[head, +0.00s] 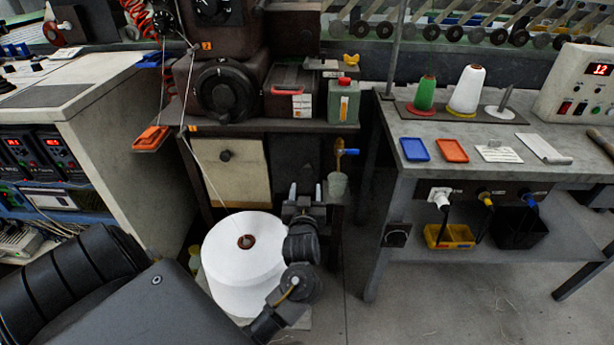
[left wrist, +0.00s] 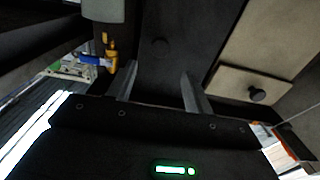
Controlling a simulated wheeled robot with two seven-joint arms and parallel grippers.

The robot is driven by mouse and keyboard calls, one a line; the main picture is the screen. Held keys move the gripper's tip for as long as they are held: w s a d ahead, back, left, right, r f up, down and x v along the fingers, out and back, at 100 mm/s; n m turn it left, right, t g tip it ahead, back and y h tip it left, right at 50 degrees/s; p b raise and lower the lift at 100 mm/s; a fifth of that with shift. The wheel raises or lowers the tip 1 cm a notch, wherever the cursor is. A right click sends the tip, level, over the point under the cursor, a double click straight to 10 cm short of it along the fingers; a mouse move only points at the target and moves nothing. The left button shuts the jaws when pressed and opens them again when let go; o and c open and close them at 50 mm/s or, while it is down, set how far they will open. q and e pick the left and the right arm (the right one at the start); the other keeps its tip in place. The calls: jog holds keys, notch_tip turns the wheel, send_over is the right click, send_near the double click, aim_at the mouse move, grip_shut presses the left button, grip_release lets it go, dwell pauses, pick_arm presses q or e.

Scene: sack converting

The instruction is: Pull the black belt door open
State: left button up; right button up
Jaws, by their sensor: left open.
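The black belt door (head: 296,160) is a dark panel under the sewing machine table, right of a beige door (head: 228,172). It looks shut. In the left wrist view the black door (left wrist: 165,20) fills the upper middle, with a dark round knob (left wrist: 160,44) on it. My left gripper (head: 305,190) is in front of the door's lower part, fingers pointing at it. In the left wrist view the fingers (left wrist: 160,88) are apart with nothing between them, and the knob appears beyond the tips. My right gripper is in neither view.
A white thread cone (head: 245,250) stands on the floor beside my left forearm. A brass valve with a blue handle (head: 347,152) and a grey cup (head: 337,185) hang right of the door. A grey workbench (head: 470,150) stands at right, with open floor before it.

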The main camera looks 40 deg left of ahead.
aim_at(307, 171)
pick_arm(q)
jog(key=b+x, duration=0.1)
jog(key=x, duration=0.6)
jog(key=shift+w+a, duration=0.25)
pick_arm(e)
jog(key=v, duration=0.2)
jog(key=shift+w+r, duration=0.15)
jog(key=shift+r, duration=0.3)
pick_arm(q)
grip_shut()
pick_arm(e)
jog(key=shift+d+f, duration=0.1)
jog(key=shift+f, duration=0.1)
